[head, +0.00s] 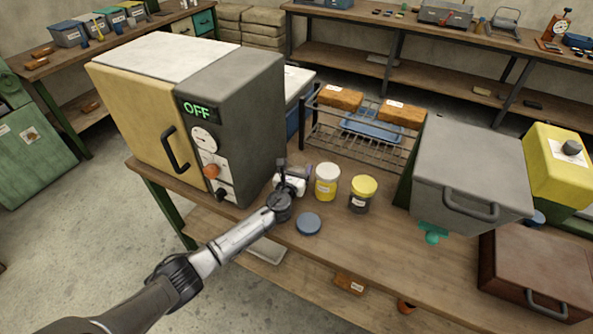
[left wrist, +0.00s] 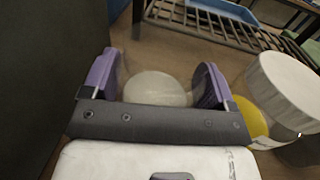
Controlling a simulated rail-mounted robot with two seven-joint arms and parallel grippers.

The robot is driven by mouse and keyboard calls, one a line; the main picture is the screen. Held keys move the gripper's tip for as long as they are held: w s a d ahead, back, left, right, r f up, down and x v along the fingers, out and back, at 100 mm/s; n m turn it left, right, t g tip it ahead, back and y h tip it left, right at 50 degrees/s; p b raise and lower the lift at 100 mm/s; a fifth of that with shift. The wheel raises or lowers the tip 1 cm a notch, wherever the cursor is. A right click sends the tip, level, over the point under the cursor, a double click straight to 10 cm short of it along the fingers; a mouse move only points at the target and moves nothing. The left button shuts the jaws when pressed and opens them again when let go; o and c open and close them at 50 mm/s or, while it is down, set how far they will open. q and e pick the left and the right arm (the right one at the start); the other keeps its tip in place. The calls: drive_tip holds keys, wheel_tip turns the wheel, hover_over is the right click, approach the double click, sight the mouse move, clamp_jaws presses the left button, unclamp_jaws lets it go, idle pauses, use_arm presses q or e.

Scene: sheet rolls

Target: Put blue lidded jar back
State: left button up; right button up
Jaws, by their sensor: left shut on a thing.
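My left gripper (head: 294,173) is low over the table, just left of the white-lidded yellow jar. In the left wrist view its purple fingers (left wrist: 156,85) are on either side of a pale, round, see-through thing (left wrist: 157,88), and they are shut on it. It looks like a jar, but I see no blue lid on it, and the gripper hides it in the head view. A round blue lid (head: 308,223) lies flat on the table in front of the gripper. My right gripper is not in view.
The white-lidded jar (head: 327,182) and a yellow-lidded jar (head: 362,195) stand to the right. A grey oven reading OFF (head: 235,120) stands close on the left. A wire rack (head: 345,145) with brown blocks is behind; a grey box (head: 470,170) is farther right.

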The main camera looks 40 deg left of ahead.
use_arm(q)
drive_tip(key=shift+r, duration=0.1)
drive_tip(key=shift+f, duration=0.3)
drive_tip(key=o, duration=1.1)
drive_tip(key=shift+s+r, duration=0.15)
drive_tip(key=shift+r, duration=0.15)
drive_tip(key=p+v, duration=0.3)
drive_tip(key=v, duration=0.7)
drive_tip(key=shift+v, duration=0.8)
